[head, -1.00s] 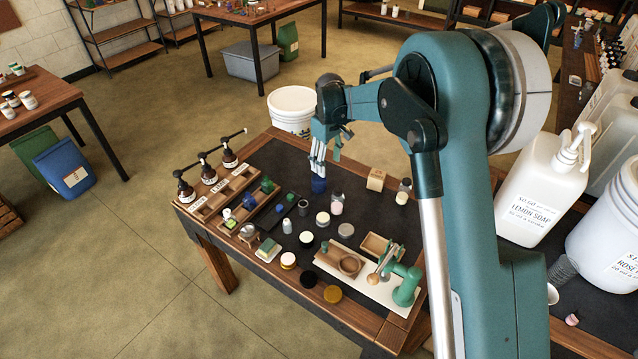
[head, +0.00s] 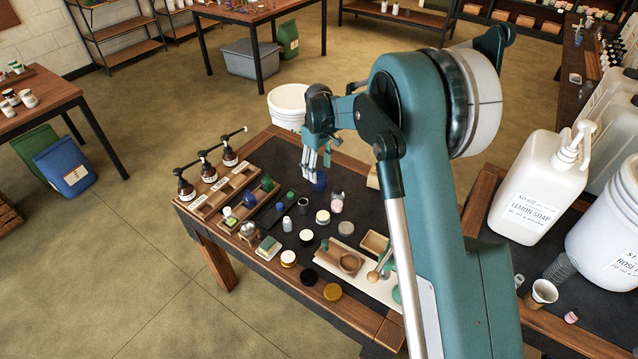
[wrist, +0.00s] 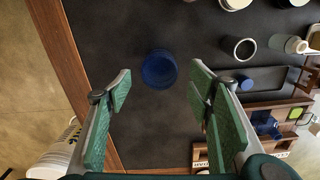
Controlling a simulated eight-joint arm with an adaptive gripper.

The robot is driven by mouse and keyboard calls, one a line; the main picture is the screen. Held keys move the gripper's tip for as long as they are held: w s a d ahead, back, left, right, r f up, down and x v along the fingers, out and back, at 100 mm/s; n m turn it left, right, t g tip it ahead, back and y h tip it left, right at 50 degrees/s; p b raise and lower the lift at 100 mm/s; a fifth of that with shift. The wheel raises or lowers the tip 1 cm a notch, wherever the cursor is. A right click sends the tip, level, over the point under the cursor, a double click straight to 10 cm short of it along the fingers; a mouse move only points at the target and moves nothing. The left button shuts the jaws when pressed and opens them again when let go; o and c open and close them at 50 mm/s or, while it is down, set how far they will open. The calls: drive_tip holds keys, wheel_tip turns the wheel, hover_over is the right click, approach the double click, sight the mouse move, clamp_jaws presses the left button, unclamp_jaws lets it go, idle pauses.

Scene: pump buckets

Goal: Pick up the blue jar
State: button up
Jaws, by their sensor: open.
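The blue jar (head: 320,181) stands near the back edge of the dark-topped wooden table in the head view. In the wrist view, the blue jar (wrist: 159,69) shows from above as a round dark-blue shape on the dark mat. My gripper (head: 311,168) points down close over the jar in the head view and partly overlaps it. In the wrist view, my gripper (wrist: 161,82) has its two green-padded fingers wide apart. The jar shows in the gap between them, a little beyond the tips, with no visible contact. The height left between tips and jar is hard to tell.
A wooden rack (head: 215,190) with pump bottles stands at the table's left. Several small jars, including a white-lidded one (head: 322,217), stand nearer the front. A white bucket (head: 287,105) is behind the table. The mat around the blue jar looks clear.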

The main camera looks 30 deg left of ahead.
drive_tip(key=shift+f, duration=0.25)
drive_tip(key=shift+f+b, duration=0.55)
drive_tip(key=shift+f, duration=2.05)
drive_tip(key=c, duration=1.1)
drive_tip(key=shift+r+p, duration=0.8)
drive_tip(key=shift+r, duration=4.25)
